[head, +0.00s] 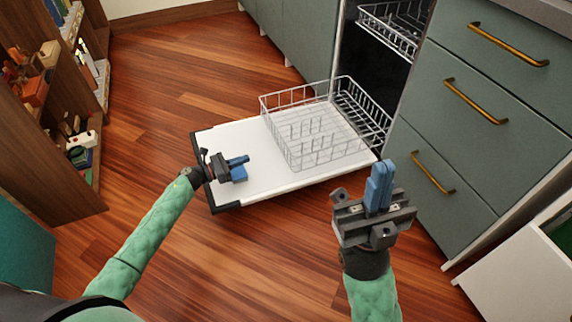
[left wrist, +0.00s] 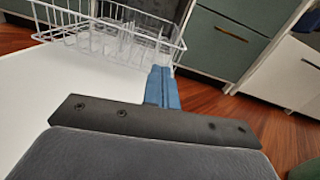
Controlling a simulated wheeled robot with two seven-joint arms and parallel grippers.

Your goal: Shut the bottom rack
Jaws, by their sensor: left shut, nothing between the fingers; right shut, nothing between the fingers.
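The bottom rack (head: 318,138) is a white wire basket. It is pulled out of the dishwasher over the lowered white door (head: 232,135), with its inner end still at the dishwasher opening. It looks empty. The rack also shows at the top left of the left wrist view (left wrist: 112,32). My left gripper (head: 239,163) is shut and empty, over the outer part of the door, to the left of the rack and apart from it. My right gripper (head: 384,172) is shut and empty, nearer to me, right of the door's near corner and in front of the drawers.
The upper rack (head: 392,28) sits in the dark dishwasher opening. Green drawers with brass handles (head: 432,172) stand right of it. A wooden bookshelf (head: 50,150) with books and small items stands at the left. The wooden floor (head: 190,75) between is clear.

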